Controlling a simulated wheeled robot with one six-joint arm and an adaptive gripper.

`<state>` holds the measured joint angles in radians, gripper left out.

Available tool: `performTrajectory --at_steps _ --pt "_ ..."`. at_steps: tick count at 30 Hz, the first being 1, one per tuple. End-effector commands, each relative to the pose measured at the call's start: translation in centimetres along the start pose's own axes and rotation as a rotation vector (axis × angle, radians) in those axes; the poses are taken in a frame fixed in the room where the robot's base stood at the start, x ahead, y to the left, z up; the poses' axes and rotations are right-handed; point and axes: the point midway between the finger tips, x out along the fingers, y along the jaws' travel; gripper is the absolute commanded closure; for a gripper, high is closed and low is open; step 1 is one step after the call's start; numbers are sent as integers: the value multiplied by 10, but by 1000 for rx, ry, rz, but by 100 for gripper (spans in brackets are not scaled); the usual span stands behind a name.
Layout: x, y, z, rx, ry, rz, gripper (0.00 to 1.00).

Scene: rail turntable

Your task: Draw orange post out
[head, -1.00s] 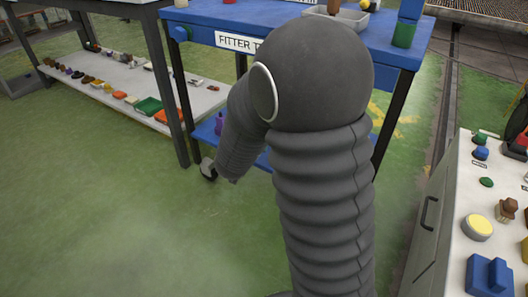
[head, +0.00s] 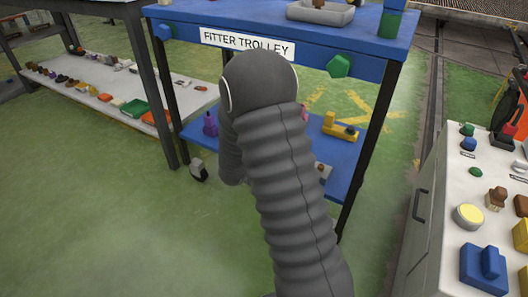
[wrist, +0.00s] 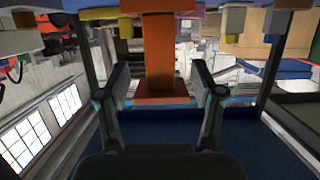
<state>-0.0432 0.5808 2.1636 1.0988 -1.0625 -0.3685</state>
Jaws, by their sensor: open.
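In the wrist view the orange post (wrist: 160,50) runs down from the top edge to a wider flat orange end (wrist: 160,90). My gripper (wrist: 160,85) is open, with one finger on each side of the post and visible gaps to it. I cannot tell how deep the post is between the fingers. In the head view my arm hides my gripper and the post, in front of the blue fitter trolley (head: 365,65).
A dark trolley leg (head: 370,150) stands right of my arm. A white cabinet (head: 450,215) with parts is at right, a loaded rack shelf (head: 190,90) at left. Green floor is clear at front left.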

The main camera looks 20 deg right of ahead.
Motion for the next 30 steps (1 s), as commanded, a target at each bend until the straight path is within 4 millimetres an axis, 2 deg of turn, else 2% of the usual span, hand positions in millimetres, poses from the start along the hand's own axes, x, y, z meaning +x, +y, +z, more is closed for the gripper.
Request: performTrajectory --at_steps 3,10,15,24,26,30 --pt "21 1 1 1 0 3 33" --pt "50 0 0 0 0 1 33" --pt "59 0 0 -1 0 0 33" --pt "61 0 0 -1 0 -1 33" --pt "61 0 0 -1 0 -1 46" --pt "61 0 0 0 0 -1 81"
